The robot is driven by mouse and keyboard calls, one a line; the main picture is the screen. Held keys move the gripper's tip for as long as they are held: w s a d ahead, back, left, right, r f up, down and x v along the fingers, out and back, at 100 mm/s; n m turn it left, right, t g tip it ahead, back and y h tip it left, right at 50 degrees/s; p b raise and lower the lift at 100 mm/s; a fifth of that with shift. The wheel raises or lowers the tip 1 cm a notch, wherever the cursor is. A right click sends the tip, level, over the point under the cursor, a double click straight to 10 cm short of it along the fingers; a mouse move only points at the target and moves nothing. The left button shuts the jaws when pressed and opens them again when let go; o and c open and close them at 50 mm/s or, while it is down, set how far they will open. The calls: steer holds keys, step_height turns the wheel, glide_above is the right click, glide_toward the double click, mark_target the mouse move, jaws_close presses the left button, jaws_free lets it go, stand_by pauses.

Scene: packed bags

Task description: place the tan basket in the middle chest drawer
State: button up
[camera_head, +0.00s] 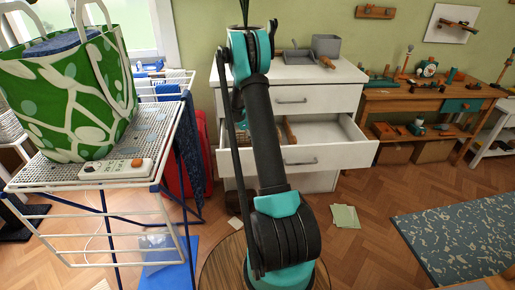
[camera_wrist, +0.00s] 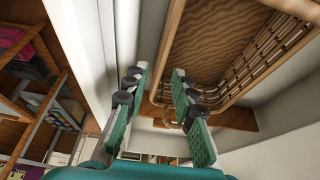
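The tan basket (camera_wrist: 250,62) fills the upper right of the wrist view, with a woven side, a tan rim and a brown patterned bottom. It appears to be inside the open middle drawer (camera_head: 345,152) of the white chest. In the head view only a brown piece (camera_head: 289,132) shows beside my arm, probably part of the basket. My gripper (camera_wrist: 158,74) has its two green fingers apart, one on each side of the basket's near rim; I cannot tell whether either touches it.
A grey box (camera_head: 326,46) and a dustpan-like tray (camera_head: 297,56) stand on the chest top. A white drying rack (camera_head: 70,172) with a green patterned bag (camera_head: 62,105) is at left. A wooden workbench (camera_head: 425,100) is at right. Papers (camera_head: 345,216) lie on the floor.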

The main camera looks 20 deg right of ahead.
steer(key=shift+v, duration=0.75)
steer(key=s+a+r+n, duration=0.1)
steer(key=s+r, duration=0.1)
steer(key=s+a+r+n+t, duration=0.1)
steer(key=s+a+r+n, duration=0.1)
steer(key=s+r, duration=0.1)
steer(key=s+a+r+n+y, duration=0.1)
steer(key=s+r+n, duration=0.1)
steer(key=shift+s+a+r, duration=0.25)
steer(key=shift+a+r, duration=0.05)
steer(key=shift+a, duration=0.05)
steer(key=s+a+r+n+t+y, duration=0.1)
steer(key=s+a+n, duration=0.3)
steer(key=s, duration=0.6)
steer(key=s+a+n+t+y, duration=0.1)
steer(key=s+a+n, duration=0.3)
steer(key=s, duration=0.6)
steer(key=s+a+r+n+t+y, duration=0.1)
steer(key=s+a+n, duration=0.3)
steer(key=s+n, duration=0.4)
steer(key=s+t, duration=0.1)
steer(key=s, duration=0.2)
steer(key=shift+a+r, duration=0.2)
steer(key=shift+r, duration=0.15)
